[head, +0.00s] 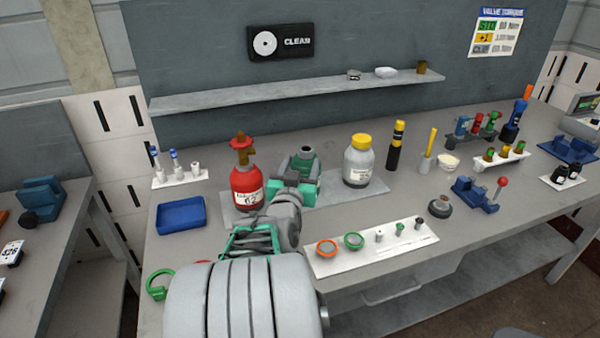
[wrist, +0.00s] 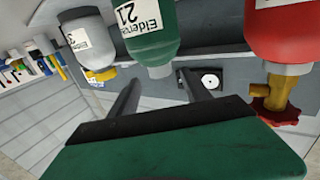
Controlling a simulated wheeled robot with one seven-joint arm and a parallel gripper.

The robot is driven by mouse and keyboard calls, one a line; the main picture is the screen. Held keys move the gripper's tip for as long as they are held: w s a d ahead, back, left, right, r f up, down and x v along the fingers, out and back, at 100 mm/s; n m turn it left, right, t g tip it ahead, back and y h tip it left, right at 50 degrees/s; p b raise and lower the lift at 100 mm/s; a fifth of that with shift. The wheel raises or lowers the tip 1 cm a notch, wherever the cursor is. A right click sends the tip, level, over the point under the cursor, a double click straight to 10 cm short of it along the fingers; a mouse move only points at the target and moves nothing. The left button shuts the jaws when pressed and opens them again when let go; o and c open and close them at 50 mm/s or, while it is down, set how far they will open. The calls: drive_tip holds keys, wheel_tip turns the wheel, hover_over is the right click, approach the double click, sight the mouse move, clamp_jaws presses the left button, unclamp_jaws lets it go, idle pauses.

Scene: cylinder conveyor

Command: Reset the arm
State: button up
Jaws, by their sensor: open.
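My arm reaches forward over the workbench (head: 430,285). My gripper (head: 300,182) is open in front of the green cylinder (head: 301,165), which has a grey neck and stands upright. In the wrist view, which is upside down, my two dark fingers (wrist: 158,80) are apart with nothing clearly between them. The labelled green cylinder (wrist: 150,30) shows beyond them, its neck towards the gap; I cannot tell the exact distance. A red cylinder (head: 247,187) with a brass valve and red handwheel stands close on the left. It also shows in the wrist view (wrist: 283,35).
A grey bottle with yellow cap (head: 359,165) stands right of the green cylinder. A white strip of small parts (head: 405,249) lies right of my forearm. A blue tray (head: 181,215) lies left. A shelf (head: 290,94) runs along the back wall.

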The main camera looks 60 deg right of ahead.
drive_tip(key=v, duration=0.2)
drive_tip(key=shift+s+a, duration=0.1)
drive_tip(key=shift+a, duration=0.3)
